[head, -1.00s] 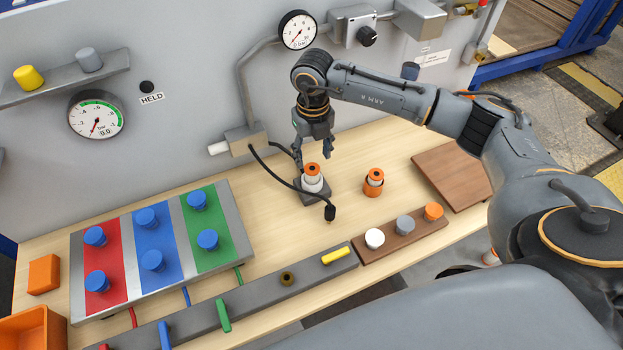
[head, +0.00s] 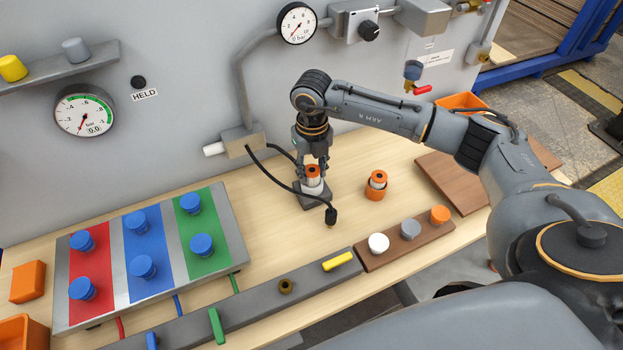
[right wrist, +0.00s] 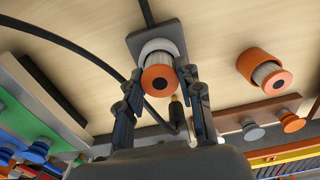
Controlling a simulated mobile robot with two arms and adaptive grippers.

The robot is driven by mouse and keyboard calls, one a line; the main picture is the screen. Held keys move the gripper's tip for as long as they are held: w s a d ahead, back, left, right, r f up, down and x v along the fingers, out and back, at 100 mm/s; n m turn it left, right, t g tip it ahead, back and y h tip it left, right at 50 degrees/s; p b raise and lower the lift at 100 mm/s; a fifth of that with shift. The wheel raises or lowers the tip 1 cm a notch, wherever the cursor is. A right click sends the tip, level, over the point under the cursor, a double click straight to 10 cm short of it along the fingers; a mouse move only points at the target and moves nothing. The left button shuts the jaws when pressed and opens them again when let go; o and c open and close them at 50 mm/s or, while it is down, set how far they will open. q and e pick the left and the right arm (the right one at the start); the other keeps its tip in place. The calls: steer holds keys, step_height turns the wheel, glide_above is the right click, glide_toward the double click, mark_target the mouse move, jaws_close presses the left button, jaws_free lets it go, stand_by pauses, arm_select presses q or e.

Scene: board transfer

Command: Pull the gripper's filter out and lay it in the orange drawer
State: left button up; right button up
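The filter (head: 312,171), a pale cylinder with an orange ring cap, stands upright in a white collar on a small grey block (head: 309,201). It also shows in the right wrist view (right wrist: 160,83). My right gripper (head: 312,180) is lowered over it, pointing down, with one finger on each side. In the right wrist view the fingers (right wrist: 162,80) straddle the filter and look open, with little gap. An orange open box (head: 22,333) is cut off at the lower left. Another orange bin (head: 462,101) is partly hidden behind my right arm. My left gripper is out of view.
A second filter (head: 378,178) stands in an orange cup (head: 375,192) to the right. A black hose (head: 270,178) loops close to the gripper. A brown strip with knobs (head: 405,246) and a panel with blue knobs (head: 150,255) lie nearby. A gauge wall stands behind.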

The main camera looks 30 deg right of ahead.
mark_target(312, 170)
steer(key=shift+r, duration=0.1)
stand_by(0.3)
steer(key=shift+w+r+p, duration=0.1)
steer(key=shift+r+p, duration=0.25)
steer(key=shift+r, duration=0.1)
steer(key=shift+r+p, duration=0.8)
steer(key=shift+r, duration=0.6)
steer(key=shift+r+p, duration=1.25)
steer(key=shift+r, duration=1.05)
steer(key=shift+f, duration=0.1)
